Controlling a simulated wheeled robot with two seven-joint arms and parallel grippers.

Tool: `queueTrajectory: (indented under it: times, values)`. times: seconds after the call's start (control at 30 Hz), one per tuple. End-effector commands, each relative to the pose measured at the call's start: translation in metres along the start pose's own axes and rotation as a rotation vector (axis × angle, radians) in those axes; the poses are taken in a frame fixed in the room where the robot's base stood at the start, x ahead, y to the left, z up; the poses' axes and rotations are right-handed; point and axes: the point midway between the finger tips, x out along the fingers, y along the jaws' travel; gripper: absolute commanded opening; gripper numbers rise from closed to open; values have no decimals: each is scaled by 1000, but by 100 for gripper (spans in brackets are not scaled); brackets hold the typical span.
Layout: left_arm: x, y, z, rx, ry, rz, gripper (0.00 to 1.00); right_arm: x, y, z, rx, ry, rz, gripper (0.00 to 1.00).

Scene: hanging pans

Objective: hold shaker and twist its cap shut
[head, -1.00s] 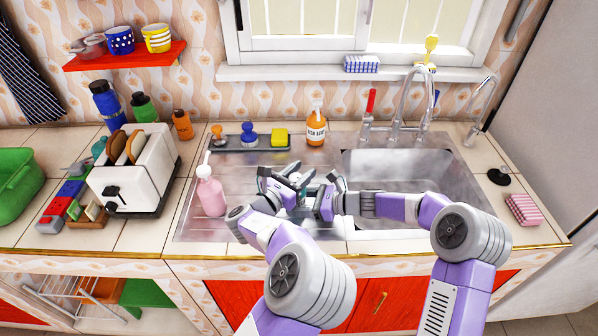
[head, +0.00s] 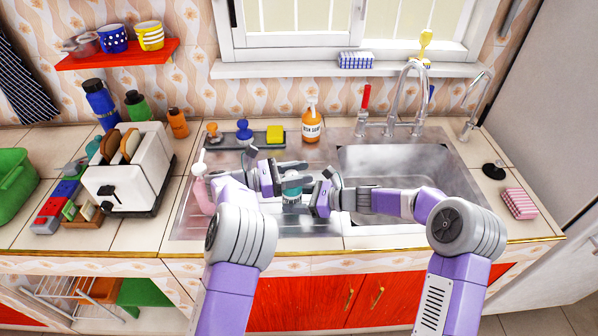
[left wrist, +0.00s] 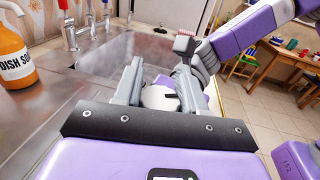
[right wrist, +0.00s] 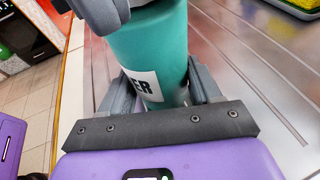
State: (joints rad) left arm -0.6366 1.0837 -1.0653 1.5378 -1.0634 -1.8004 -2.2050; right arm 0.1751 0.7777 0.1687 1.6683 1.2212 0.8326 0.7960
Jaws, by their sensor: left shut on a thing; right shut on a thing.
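The teal shaker (head: 291,192) stands upright over the metal drainboard left of the sink basin, partly hidden by my grippers. In the right wrist view its teal body (right wrist: 150,50) with a white label ending in "ER" sits between the fingers of my right gripper (right wrist: 155,95). My right gripper (head: 316,193) is shut on the body from the right. My left gripper (head: 288,179) comes in from the left, higher up, shut at the shaker's top. In the left wrist view a pale rounded cap (left wrist: 160,97) shows between its fingers (left wrist: 158,85). The cap's seating is hidden.
A pink bottle (head: 202,190) stands left of my left gripper, partly behind my arm. An orange dish soap bottle (head: 312,123) and a dark tray (head: 225,142) with small items are behind. The sink basin (head: 395,175) is at right; a white toaster (head: 125,185) is at left.

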Motion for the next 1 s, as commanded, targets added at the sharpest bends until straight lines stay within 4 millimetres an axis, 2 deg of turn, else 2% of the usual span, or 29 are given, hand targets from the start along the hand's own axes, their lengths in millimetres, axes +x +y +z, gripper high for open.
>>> queueTrajectory:
  times: [0.53,0.57,0.67,1.0]
  values:
    - [2,-2,0,-1,0,-27,10,2,2,1,0,-2,6,31]
    - [2,-2,0,-1,0,-27,45,2,2,1,0,-2,6,31]
    - [1,-2,0,-1,0,-26,60,2,2,1,0,-1,5,31]
    - [0,-1,3,0,0,-23,62,0,0,0,0,0,1,31]
